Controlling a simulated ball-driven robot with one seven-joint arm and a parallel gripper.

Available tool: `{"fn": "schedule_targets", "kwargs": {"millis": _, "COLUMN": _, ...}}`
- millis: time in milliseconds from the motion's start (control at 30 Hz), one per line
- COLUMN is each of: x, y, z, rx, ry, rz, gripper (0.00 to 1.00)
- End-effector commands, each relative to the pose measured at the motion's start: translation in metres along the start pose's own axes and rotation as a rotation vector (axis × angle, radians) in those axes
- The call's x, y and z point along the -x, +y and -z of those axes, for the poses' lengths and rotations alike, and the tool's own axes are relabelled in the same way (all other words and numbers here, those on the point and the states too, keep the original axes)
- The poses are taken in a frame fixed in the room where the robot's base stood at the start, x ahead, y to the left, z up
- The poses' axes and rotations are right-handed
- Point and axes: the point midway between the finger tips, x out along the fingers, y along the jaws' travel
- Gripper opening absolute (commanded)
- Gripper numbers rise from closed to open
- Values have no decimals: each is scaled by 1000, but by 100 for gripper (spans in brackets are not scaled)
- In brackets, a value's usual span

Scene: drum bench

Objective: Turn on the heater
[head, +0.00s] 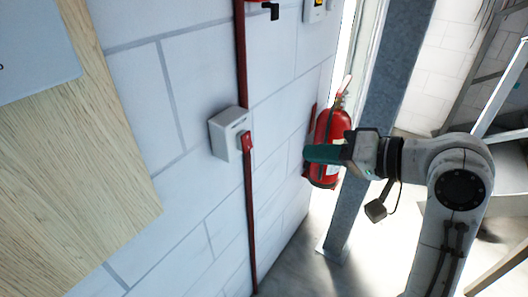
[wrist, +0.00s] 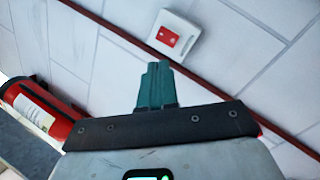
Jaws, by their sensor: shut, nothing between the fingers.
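A light grey switch box (head: 226,131) with a red switch (head: 246,141) is fixed to the white block wall, on a dark red conduit. In the wrist view the box (wrist: 187,30) and its red switch (wrist: 168,37) show beyond my fingertips. No heater itself can be made out. My gripper (head: 308,153) has teal fingers, is shut and empty, and points left toward the wall. It is apart from the box, to its right in the head view. The fingers also show in the wrist view (wrist: 157,70). I cannot read the switch's position.
A red fire extinguisher (head: 326,130) hangs right behind my gripper in the head view. A grey steel post (head: 375,110) stands beside it. A wooden board (head: 95,150) is at the left. The wall between box and gripper is clear.

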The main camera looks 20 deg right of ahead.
Motion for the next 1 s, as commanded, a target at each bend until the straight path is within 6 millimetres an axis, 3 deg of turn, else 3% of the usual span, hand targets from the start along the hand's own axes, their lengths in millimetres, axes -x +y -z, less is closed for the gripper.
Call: {"fn": "schedule_targets", "kwargs": {"millis": 1000, "x": -5, "y": 24, "z": -18, "rx": 1742, "ry": 182, "rz": 18, "gripper": 0}}
